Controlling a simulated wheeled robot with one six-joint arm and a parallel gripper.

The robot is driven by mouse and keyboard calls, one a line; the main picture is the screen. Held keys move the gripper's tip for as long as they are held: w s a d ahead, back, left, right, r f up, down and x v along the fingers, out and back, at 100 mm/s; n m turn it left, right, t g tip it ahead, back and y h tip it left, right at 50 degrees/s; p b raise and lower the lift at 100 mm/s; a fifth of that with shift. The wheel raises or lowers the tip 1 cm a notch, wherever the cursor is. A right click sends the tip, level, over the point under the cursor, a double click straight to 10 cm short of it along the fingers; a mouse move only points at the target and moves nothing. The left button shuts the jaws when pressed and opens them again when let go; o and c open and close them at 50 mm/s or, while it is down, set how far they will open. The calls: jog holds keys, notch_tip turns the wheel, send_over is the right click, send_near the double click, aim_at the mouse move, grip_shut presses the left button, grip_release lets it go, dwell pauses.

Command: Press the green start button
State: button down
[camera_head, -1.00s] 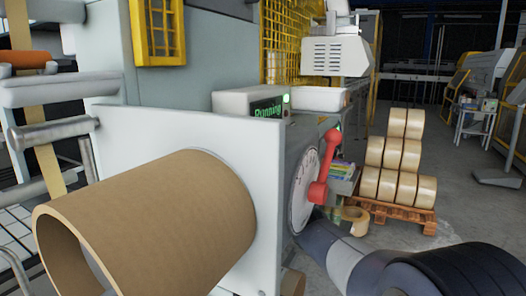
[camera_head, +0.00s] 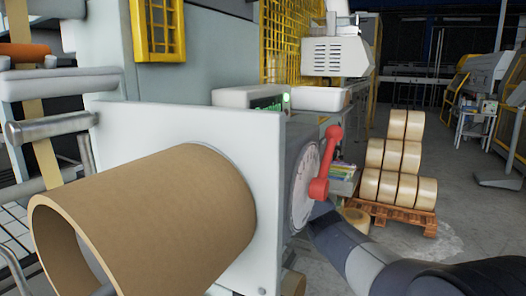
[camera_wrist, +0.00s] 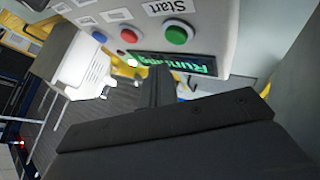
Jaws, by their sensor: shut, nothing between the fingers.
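The green start button (camera_wrist: 177,35) shows in the wrist view, round with a pale collar, beside a label reading "Start" upside down. It is on a light grey control box (camera_wrist: 215,22), which also shows in the head view (camera_head: 232,97). My gripper (camera_wrist: 158,72) is shut and empty. Its dark fingertips appear just below the green button in the wrist view, in front of the display; I see a gap in the picture and cannot judge the depth. In the head view the gripper and the button are hidden behind the machine.
A red button (camera_wrist: 129,36) and a blue button (camera_wrist: 99,37) stand beside the green one. The display (camera_wrist: 195,65) reads "Running". In the head view, a red lever (camera_head: 327,165), a large cardboard roll (camera_head: 150,215) and a pallet of tape rolls (camera_head: 405,215) are close by.

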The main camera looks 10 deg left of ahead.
jog(key=d, duration=0.1)
jog(key=s+d, duration=0.1)
jog(key=d, duration=0.1)
dwell(0.7)
jog(key=p, duration=0.1)
jog(key=a+p, duration=0.2)
jog(key=shift+w+r, duration=0.25)
jog(key=shift+w, duration=0.1)
jog(key=shift+p, duration=0.4)
jog(key=s+d+b, duration=0.1)
jog(key=s+d, duration=0.1)
jog(key=d, duration=0.3)
jog(key=shift+d+f+b, duration=0.25)
jog(key=shift+d+b, duration=0.05)
